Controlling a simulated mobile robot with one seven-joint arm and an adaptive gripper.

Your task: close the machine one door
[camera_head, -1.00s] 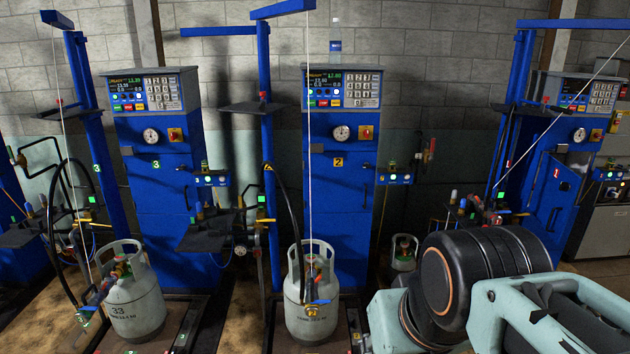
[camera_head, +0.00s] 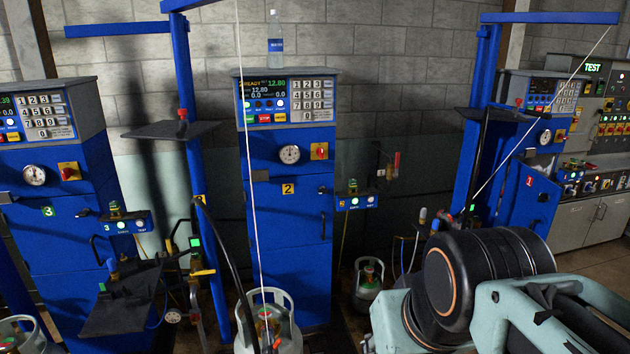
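Machine one (camera_head: 516,205) is a blue cabinet with a red number 1 label, at the right of the head view. Its door (camera_head: 540,203) on the front looks ajar, with a dark gap along its top edge. The lower part of the door and cabinet is hidden behind my arm. My arm's dark, rounded joint and pale green links fill the lower right of the view, in front of machine one and apart from the door. I cannot make out my gripper's fingers.
Machine two (camera_head: 287,215) stands in the middle, with a bottle (camera_head: 276,38) on top and a gas cylinder (camera_head: 266,338) in front. Machine three (camera_head: 55,200) is at left. A small cylinder (camera_head: 369,283) stands between machines two and one. A test bench (camera_head: 602,222) is at far right.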

